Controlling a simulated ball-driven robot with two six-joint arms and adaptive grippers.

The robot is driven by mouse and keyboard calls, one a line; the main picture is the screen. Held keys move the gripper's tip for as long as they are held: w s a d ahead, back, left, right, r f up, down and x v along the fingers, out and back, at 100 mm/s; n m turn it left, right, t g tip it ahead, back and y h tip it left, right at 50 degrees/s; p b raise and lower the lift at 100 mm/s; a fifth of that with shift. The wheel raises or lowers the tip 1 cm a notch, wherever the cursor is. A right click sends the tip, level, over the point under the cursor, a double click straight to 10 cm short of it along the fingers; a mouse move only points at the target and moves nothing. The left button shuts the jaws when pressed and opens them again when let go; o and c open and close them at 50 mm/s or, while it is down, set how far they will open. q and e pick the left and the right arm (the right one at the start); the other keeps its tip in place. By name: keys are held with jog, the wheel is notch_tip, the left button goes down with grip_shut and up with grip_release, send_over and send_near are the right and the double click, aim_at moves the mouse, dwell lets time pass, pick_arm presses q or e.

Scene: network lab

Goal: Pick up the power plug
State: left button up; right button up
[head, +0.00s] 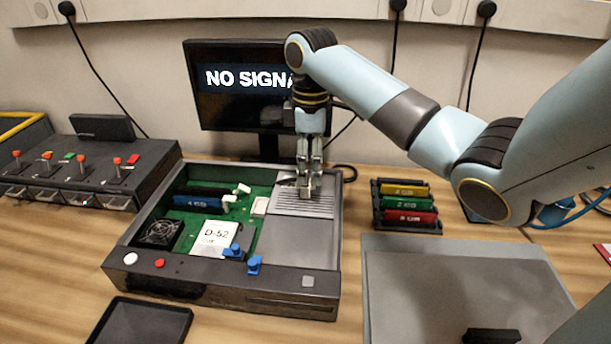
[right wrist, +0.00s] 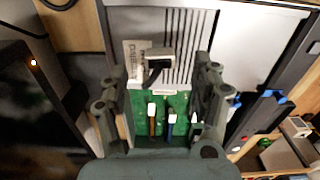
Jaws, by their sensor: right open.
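What looks like the power plug, a small pale block with a dark part, shows in the right wrist view (right wrist: 158,56) by the slotted grey power supply (right wrist: 190,40). My right gripper (head: 309,188) points down over the slotted grey unit in the open computer case (head: 240,282). In the right wrist view the gripper (right wrist: 162,85) is open, with a finger on each side of the plug area. I cannot tell whether the fingers touch the plug. In the head view the gripper mostly hides the plug. My left gripper is not in view.
Inside the case are a green board, a fan (head: 160,233), a white D-52 block (head: 213,238) and blue clips (head: 254,264). A monitor (head: 230,115) stands behind. A rack of colored modules (head: 405,228) and a grey mat (head: 455,270) lie right. A switch panel (head: 90,168) stands left.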

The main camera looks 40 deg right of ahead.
aim_at(306, 187)
jog(key=f, duration=0.4)
jog(key=shift+w+a, duration=0.3)
jog(key=shift+w, duration=0.05)
jog(key=shift+f, duration=0.25)
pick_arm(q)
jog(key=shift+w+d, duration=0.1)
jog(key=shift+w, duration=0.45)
pick_arm(e)
jog(key=shift+c, duration=0.5)
jog(key=c, duration=0.9)
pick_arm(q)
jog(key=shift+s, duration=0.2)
pick_arm(e)
jog(key=shift+r, duration=0.1)
